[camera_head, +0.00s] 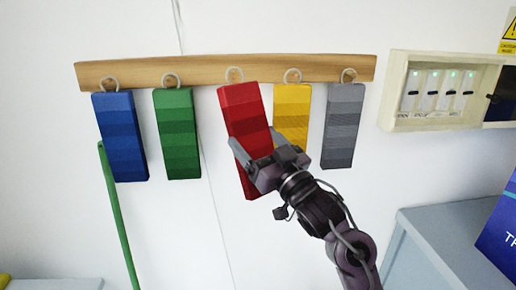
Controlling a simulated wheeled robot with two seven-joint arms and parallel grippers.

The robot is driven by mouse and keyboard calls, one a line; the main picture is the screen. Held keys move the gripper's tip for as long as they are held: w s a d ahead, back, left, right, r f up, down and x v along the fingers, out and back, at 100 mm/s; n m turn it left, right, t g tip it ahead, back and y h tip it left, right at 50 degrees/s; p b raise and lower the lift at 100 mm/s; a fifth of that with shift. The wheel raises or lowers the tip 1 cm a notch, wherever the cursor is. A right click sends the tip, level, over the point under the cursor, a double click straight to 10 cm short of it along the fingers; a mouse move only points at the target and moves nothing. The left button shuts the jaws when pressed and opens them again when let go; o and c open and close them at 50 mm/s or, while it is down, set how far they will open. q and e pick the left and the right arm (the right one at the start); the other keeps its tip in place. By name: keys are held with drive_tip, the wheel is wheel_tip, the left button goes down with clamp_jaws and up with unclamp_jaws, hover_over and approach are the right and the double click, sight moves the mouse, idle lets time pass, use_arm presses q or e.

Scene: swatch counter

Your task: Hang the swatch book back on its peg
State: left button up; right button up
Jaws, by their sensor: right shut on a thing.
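The red swatch book (240,108) is in front of the wall below the middle of the wooden peg rail (200,68). It is slightly tilted, its lower end to the right. My left gripper is out of view.
Blue (120,138), green (177,135), yellow (291,108) and grey (343,125) swatch books hang along the rail. The yellow one is close behind my gripper. A switch box (392,95) is on the right wall, above a grey-blue cabinet (430,225). A green pole (118,215) leans at left.

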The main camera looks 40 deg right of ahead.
sight(268, 153)
drive_tip(key=shift+w+d, duration=0.5)
drive_tip(key=shift+w, duration=0.3)
drive_tip(key=shift+w+d, duration=0.45)
drive_tip(key=shift+w, duration=0.3)
drive_tip(key=shift+w+d+f, duration=0.35)
drive_tip(key=shift+w+f, duration=0.15)
drive_tip(key=shift+f, duration=0.05)
drive_tip(key=o, duration=1.2)
drive_tip(key=shift+f, duration=0.1)
drive_tip(key=b+v, duration=0.3)
drive_tip(key=v, duration=0.4)
drive_tip(key=shift+s+f, duration=0.1)
drive_tip(key=shift+s, duration=0.3)
